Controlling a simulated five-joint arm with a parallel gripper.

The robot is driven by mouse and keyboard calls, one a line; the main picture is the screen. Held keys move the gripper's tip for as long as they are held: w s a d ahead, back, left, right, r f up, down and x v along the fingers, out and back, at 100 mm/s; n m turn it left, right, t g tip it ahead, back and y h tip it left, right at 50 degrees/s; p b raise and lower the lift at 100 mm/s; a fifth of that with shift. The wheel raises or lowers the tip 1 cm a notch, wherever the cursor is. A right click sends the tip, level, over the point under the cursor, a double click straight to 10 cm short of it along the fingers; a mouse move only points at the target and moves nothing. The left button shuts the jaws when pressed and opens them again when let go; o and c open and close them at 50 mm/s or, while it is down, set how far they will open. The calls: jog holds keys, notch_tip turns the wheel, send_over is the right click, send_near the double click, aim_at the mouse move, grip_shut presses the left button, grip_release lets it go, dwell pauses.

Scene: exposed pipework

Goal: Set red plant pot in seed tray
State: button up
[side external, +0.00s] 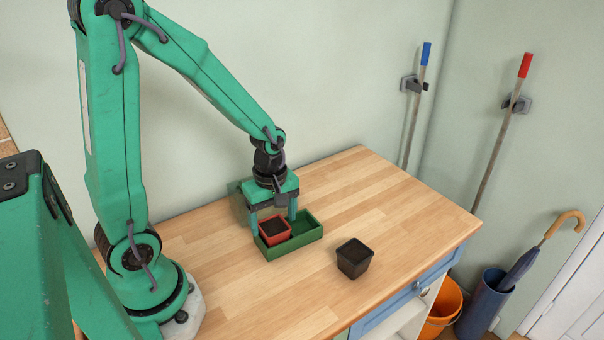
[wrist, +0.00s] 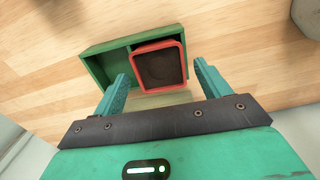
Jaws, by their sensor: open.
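The red plant pot (side external: 274,230), full of dark soil, stands upright in the left compartment of the green seed tray (side external: 290,244). Its rim shows above the tray wall, and its lower part is hidden behind that wall. The tray's right compartment is empty. My gripper (side external: 273,222) is open just above the pot, one finger to each side. In the wrist view the pot (wrist: 160,65) lies ahead of and between the spread fingers (wrist: 158,78), with gaps at both sides. The empty compartment of the tray (wrist: 104,66) is to its left.
A black pot (side external: 354,259) stands on the wooden worktop (side external: 400,210) to the right of the tray. The worktop behind and right of the tray is clear. An orange bucket (side external: 440,306), an umbrella stand (side external: 481,302) and two wall-held tools are beyond the worktop.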

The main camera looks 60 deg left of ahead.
aim_at(274, 228)
notch_tip(274, 228, up, 11)
jog(key=shift+r, duration=0.2)
dwell(0.4)
jog(key=shift+r, duration=0.1)
dwell(0.5)
jog(key=s+d+r+m+t, duration=0.4)
jog(key=s+r+m+t, duration=0.1)
jog(key=m, duration=1.2)
notch_tip(274, 228, up, 2)
jog(key=shift+s+t, duration=0.3)
jog(key=shift+s, duration=0.35)
